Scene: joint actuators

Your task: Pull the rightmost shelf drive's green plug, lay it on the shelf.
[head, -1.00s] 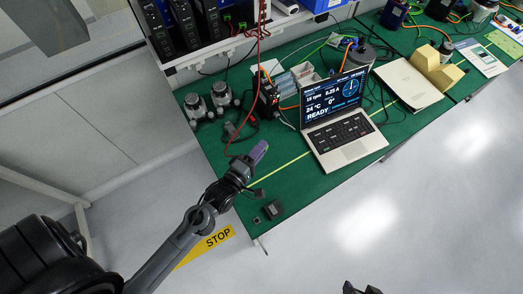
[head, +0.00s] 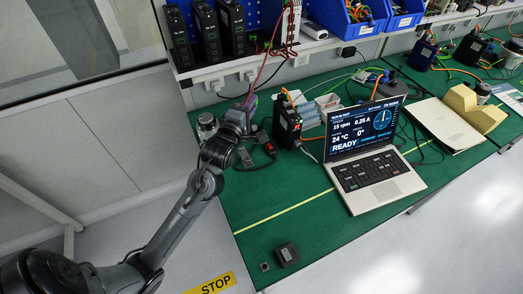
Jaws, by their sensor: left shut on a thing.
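Three black shelf drives stand in a row on the shelf at the top left; the rightmost drive (head: 232,27) is upright. Small bright green spots show just right of its lower part, but I cannot make out the plug's shape. My left gripper (head: 248,104) is below the shelf, over the back left of the green table. It is shut on a small purple piece at its fingertips, mostly hidden by the gripper. Thin red leads run from near the fingertips up towards the shelf. My right gripper is not in view.
The shelf edge (head: 215,75) carries sockets. A black drive (head: 287,124) and an open laptop (head: 375,150) stand on the table (head: 300,215), right of the gripper. A metal jar (head: 207,124) is close on its left. The table's front left is mostly clear.

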